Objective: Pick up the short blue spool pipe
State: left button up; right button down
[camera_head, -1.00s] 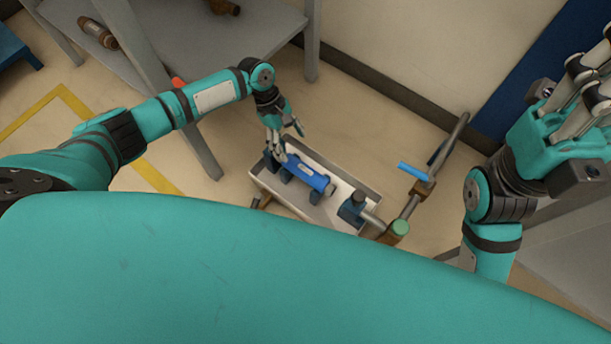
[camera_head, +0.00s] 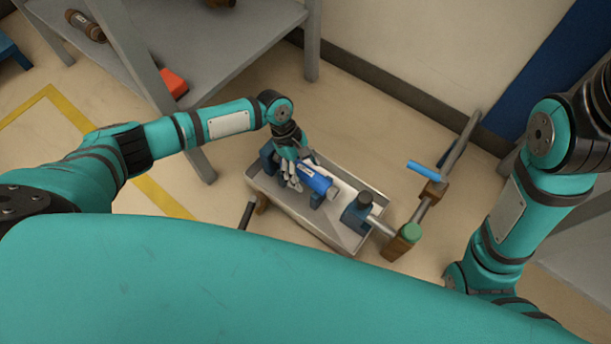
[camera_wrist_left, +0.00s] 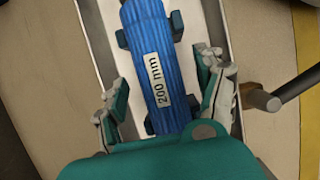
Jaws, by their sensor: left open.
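The short blue spool pipe (camera_head: 318,181) lies on dark blue supports in the grey tray (camera_head: 334,236) of the testbench. In the left wrist view the pipe (camera_wrist_left: 155,60) carries a white label reading "200 mm". My left gripper (camera_head: 291,176) is open over the pipe's left part. In the left wrist view its fingers (camera_wrist_left: 165,100) stand on either side of the pipe, with a gap on both sides. The near end of the pipe is hidden by the gripper's body. My right arm shows at the right edge of the head view, but its gripper is out of frame.
A grey shelf (camera_head: 215,55) at upper left holds a brown pipe part (camera_head: 85,25) and a red object (camera_head: 173,83). A dark lever (camera_wrist_left: 298,84) sticks out beside the tray.

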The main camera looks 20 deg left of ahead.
pick_arm(q)
grip_shut()
jog(key=shift+r, duration=0.1)
dwell(0.4)
jog(key=shift+r, duration=0.1)
